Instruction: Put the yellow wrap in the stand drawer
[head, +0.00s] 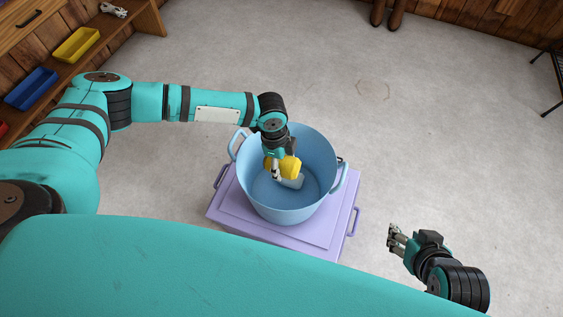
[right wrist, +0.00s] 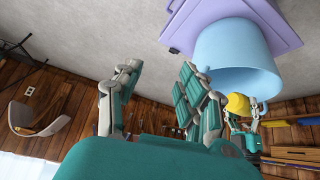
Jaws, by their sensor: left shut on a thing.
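The yellow wrap (head: 291,166) is held in my left gripper (head: 276,170), over the mouth of a light blue tub (head: 300,208). In the right wrist view, which is upside down, the wrap (right wrist: 238,103) shows just past the tub's rim, beside my left gripper (right wrist: 248,130). The tub stands on a lilac stand (head: 233,212) with handles on two sides. I cannot tell which handle belongs to a drawer; no open drawer shows. My right gripper (head: 393,241) is open and empty, to the right of the stand.
A pale grey piece (head: 292,181) shows below the wrap; I cannot tell what it is. A wooden bench (head: 105,40) at the upper left bears a yellow tray (head: 76,45) and a blue tray (head: 31,88). Brown boots (head: 388,12) stand at the far wall. The floor is mostly clear.

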